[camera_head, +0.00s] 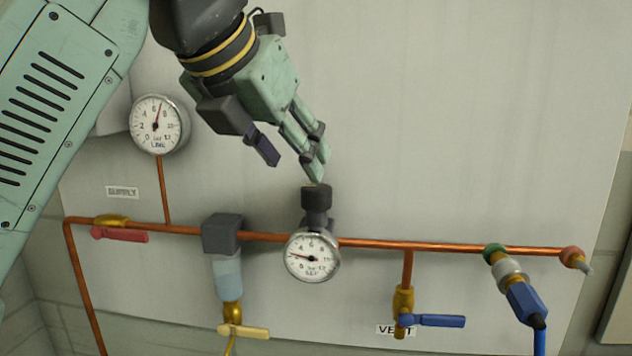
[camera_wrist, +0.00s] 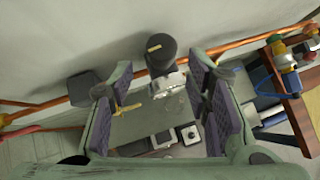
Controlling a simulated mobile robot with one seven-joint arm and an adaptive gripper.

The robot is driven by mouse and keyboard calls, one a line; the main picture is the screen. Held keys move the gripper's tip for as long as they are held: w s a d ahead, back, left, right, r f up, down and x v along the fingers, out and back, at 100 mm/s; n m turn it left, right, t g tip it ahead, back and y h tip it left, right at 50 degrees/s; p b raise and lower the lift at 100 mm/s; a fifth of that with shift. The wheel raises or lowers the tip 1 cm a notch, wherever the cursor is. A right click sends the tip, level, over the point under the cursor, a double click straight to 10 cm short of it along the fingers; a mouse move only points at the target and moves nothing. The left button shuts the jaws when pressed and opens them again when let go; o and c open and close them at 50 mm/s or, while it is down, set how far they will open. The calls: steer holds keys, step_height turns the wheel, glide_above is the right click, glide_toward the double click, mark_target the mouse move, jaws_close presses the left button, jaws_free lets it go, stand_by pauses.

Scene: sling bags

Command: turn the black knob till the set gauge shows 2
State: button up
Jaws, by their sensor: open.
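The black knob (camera_head: 316,196) stands upright on the regulator in the copper pipe. The set gauge (camera_head: 312,257) is just below it; its needle points left and slightly up, around the low numbers, too small to read exactly. My gripper (camera_head: 293,160) is open, up and to the left of the knob, with one finger close above the knob's top. In the wrist view the knob (camera_wrist: 160,52), with a yellow mark on top, lies ahead between the spread fingers of my gripper (camera_wrist: 160,85). No contact shows.
The line gauge (camera_head: 157,125) is at upper left, its needle just right of the top. The copper pipe (camera_head: 440,245) carries a red-handled valve (camera_head: 120,235), a filter bowl (camera_head: 227,270), a blue vent handle (camera_head: 438,320) and a blue hose coupling (camera_head: 520,295). The panel above is clear.

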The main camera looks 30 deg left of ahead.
mark_target(314, 187)
steer(key=p+x, duration=0.1)
steer(key=x, duration=0.8)
steer(key=shift+p, duration=0.35)
steer(key=shift+s, duration=0.1)
steer(key=shift+c, duration=0.4)
